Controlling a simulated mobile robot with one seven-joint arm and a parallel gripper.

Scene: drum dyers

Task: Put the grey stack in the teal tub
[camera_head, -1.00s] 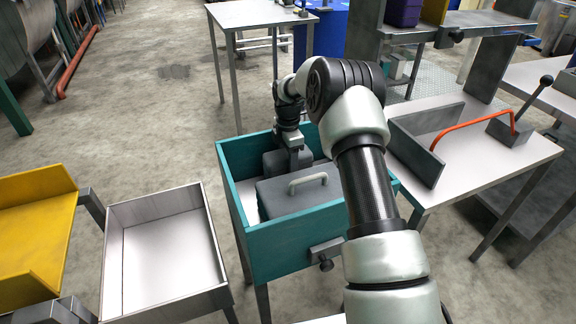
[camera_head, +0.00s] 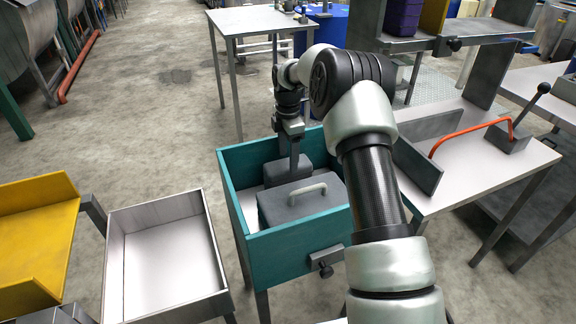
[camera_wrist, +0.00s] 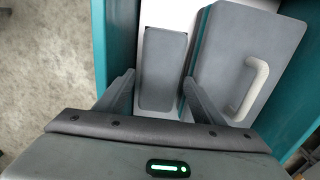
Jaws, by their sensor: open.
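The teal tub (camera_head: 284,262) stands in the middle of the head view; its teal wall also shows in the wrist view (camera_wrist: 118,35). Inside it, a smaller dark grey block (camera_head: 288,168) sits toward the back, beside a larger grey block with a pale handle (camera_head: 302,203). I cannot tell which of them the task calls the grey stack. My gripper (camera_head: 294,152) is open above the smaller block. In the wrist view the smaller block (camera_wrist: 163,70) shows between the two spread fingers, and the handled block (camera_wrist: 240,65) lies to its right.
An empty white-floored metal tray (camera_head: 170,265) stands left of the tub, with a yellow tray (camera_head: 35,235) further left. A table with an upright grey plate (camera_head: 417,165) and an orange-handled piece (camera_head: 470,127) is at right. A small table (camera_head: 262,20) stands behind.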

